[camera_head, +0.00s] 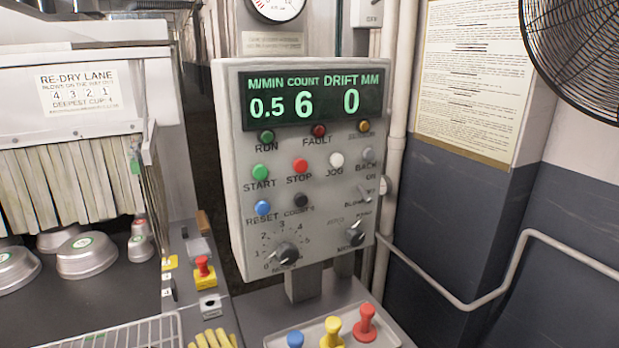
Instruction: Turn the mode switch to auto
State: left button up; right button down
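The control panel (233,170) stands upright in the middle of the view on short grey posts. The mode switch (355,237) is a dark rotary knob at its lower right corner. A faint label that looks like AUTO is at the knob's upper left, and another small label is at its upper right. The knob's pointer seems to lean up and right, toward the second label, but it is too small to be sure. Neither of my grippers is in view, and nothing touches the panel.
A similar speed dial (287,254) sits left of the switch, below several push buttons and a lit display (315,97). A tray with coloured pegs (365,323) stands below the panel. A pale pipe (395,165) runs close on the right.

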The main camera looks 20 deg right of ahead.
aim_at(355, 237)
jog(key=u, duration=1.55)
jog(key=k, duration=0.6)
jog(key=z, duration=1.55)
